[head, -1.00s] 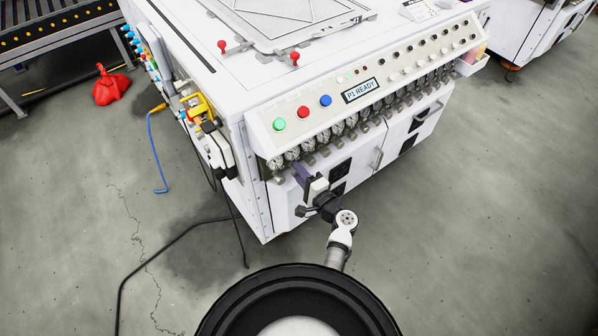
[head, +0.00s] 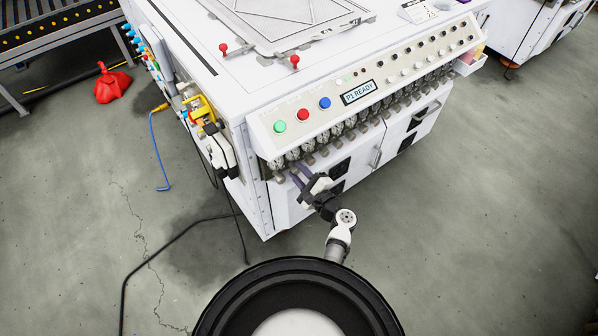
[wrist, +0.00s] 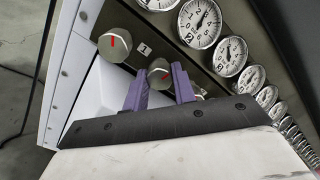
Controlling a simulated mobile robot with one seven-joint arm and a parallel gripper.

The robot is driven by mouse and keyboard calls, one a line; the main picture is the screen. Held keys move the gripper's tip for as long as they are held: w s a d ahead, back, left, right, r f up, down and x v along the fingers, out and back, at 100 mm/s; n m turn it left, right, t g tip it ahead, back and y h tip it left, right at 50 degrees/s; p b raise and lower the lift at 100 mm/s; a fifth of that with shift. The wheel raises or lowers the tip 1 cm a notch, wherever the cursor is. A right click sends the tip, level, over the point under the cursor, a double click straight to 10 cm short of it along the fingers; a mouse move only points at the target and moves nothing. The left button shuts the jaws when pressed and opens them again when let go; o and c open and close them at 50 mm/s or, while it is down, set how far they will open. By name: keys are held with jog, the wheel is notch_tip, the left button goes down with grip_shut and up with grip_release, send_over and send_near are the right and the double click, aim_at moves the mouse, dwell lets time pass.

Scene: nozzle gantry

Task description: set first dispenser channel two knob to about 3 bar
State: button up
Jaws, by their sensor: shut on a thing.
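The second silver knob (wrist: 158,73) from the end of the row, with a red mark on its face, sits between the two purple fingers of my gripper (wrist: 159,85) in the wrist view. My gripper is shut on it. The first knob (wrist: 115,45), also red-marked, stands to its left, with a label "1" (wrist: 145,49) on the panel between them. A round gauge (wrist: 200,22) shows up and to the right; its needle points upward, but its value is too small to read surely. In the head view my gripper (head: 297,175) reaches the left end of the knob row.
The white dispenser cabinet (head: 285,205) has a control panel with green, red and blue buttons and a "P1 READY" display (head: 360,91). More gauges and knobs run along the row to the right. Cables hang at its left corner. Open floor lies in front.

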jog(key=shift+f, duration=0.1)
jog(key=o, duration=1)
jog(key=b+v, duration=0.2)
jog(key=v, duration=1.2)
